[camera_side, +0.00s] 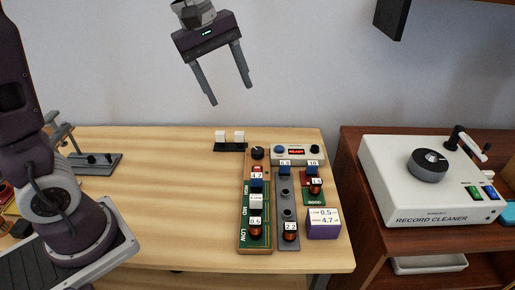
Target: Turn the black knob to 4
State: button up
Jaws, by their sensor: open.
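My gripper (231,96) is open and empty. It hangs in the air above the back of the table, its fingers pointing down and apart. A small black knob (257,152) sits at the back end of the green and wooden HIGH/MID/LOW board (241,225), below and slightly right of my gripper. Another small dark knob (314,149) is on the grey box with a red display. I cannot read any scale numbers or knob settings.
Labelled parts stand on the board and on a grey strip (289,240). A purple box (323,226) is at the right. The table's left middle (170,200) is clear. A dark shelf overhangs at upper right.

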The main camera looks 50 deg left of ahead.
jog(key=w+a+f+n, duration=0.3)
jog(key=w+f+n, duration=0.15)
jog(key=w, duration=0.25)
jog(key=n+g+y, duration=0.2)
jog(key=n+g, duration=0.1)
jog(key=n, duration=0.7)
send_over(258, 150)
jog(key=shift+m, duration=0.25)
notch_tip(258, 150, down, 20)
jog(key=shift+a+f, duration=0.1)
jog(key=shift+f, duration=0.1)
notch_tip(258, 150, down, 7)
jog(key=shift+f, duration=0.2)
grip_shut()
